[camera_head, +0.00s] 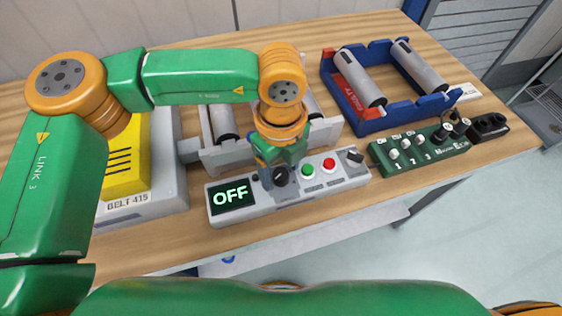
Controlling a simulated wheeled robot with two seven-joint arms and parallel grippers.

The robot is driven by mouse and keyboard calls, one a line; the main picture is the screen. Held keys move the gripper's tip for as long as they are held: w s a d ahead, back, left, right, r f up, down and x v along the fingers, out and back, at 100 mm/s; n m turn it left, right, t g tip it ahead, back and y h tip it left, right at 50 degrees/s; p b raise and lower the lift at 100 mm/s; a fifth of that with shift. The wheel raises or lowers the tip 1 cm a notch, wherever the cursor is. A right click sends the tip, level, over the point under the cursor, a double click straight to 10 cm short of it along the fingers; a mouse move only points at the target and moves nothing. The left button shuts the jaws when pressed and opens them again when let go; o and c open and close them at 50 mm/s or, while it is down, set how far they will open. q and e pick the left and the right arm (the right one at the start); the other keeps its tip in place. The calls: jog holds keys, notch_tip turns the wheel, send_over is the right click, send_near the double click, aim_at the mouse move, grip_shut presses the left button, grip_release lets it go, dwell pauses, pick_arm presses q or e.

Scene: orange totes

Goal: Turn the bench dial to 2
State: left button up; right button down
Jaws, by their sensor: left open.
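A light grey control panel (325,189) lies along the front of the wooden bench. Its display (231,195) on the left reads OFF in pale green letters. The black bench dial (281,177) is right of the display, partly covered by my left gripper. My left gripper (279,168) points down at the dial, open, with its fingers close about it; I cannot tell whether they touch it. The number the dial points to is too small to read. My right gripper is not in view.
A green button (308,170), a red button (329,165) and a black knob (354,156) sit right of the dial. A green box with knobs (420,150), a blue roller frame (375,123) and a yellow-topped belt unit (140,208) stand around. Bare wood runs along the front edge.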

pick_arm(q)
jog(key=shift+w+f, duration=0.3)
jog(key=shift+f, duration=0.1)
jog(key=shift+s+r, duration=0.1)
jog(key=shift+s, duration=0.05)
jog(key=c, duration=0.6)
grip_shut()
jog(key=shift+f+m+b, duration=0.3)
jog(key=shift+m+b, duration=0.7)
jog(key=shift+b, duration=0.3)
jog(key=shift+m+b, duration=0.8)
jog(key=shift+b, duration=0.05)
jog(key=m+b, duration=0.2)
jog(key=m, duration=0.2)
jog(key=shift+r+m+b, duration=0.1)
jog(key=shift+m+b, duration=0.2)
jog(key=shift+b, duration=0.1)
jog(key=m+b, duration=0.1)
jog(key=m, duration=0.2)
jog(key=shift+r+m, duration=0.1)
jog(key=shift+m, duration=0.2)
jog(key=m+b, duration=0.1)
jog(key=m, duration=0.2)
jog(key=shift+m, duration=0.3)
jog(key=m, duration=0.4)
jog(key=shift+r+m, duration=0.1)
jog(key=shift+m, duration=2.1)
